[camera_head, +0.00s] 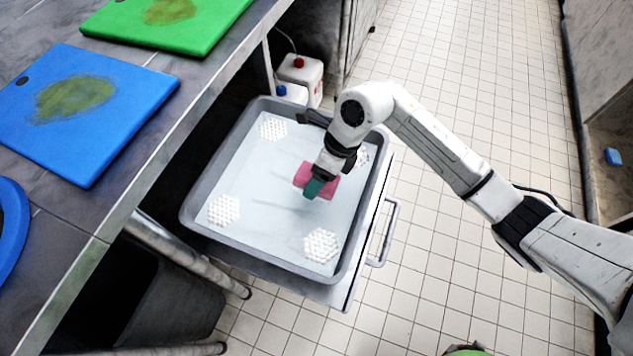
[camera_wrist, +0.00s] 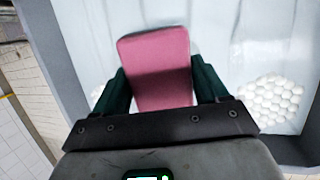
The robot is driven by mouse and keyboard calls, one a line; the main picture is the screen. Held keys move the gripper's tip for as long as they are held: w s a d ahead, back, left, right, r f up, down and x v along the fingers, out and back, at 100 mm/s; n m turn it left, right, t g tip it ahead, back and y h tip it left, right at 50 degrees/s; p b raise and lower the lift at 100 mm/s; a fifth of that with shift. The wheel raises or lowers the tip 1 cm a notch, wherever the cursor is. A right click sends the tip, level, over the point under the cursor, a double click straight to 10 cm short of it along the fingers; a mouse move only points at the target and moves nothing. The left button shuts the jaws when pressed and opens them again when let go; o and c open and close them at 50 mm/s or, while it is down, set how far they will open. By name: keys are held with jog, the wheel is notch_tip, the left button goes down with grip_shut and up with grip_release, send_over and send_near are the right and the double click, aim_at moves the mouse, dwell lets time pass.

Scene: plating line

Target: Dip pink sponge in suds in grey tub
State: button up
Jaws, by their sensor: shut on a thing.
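The pink sponge (camera_head: 301,174) is held over the inside of the grey tub (camera_head: 192,207). My gripper (camera_head: 315,187) is shut on it. In the wrist view the sponge (camera_wrist: 157,60) sits between the two green fingers of my gripper (camera_wrist: 160,85). The tub holds pale bluish water with several clusters of white suds: back left (camera_head: 272,128), front left (camera_head: 223,210), front right (camera_head: 321,246) and back right, partly behind my arm. One suds patch (camera_wrist: 271,99) shows at right in the wrist view. I cannot tell whether the sponge touches the water.
The tub rests on a pulled-out drawer or shelf with a handle (camera_head: 387,232). A counter (camera_head: 150,95) at left bears a blue board (camera_head: 120,150) and a green board (camera_head: 215,22), both stained. White jugs (camera_head: 302,72) stand behind the tub. Tiled floor at right is open.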

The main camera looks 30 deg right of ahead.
jog(key=shift+r+p, duration=2.95)
jog(key=shift+r, duration=1.55)
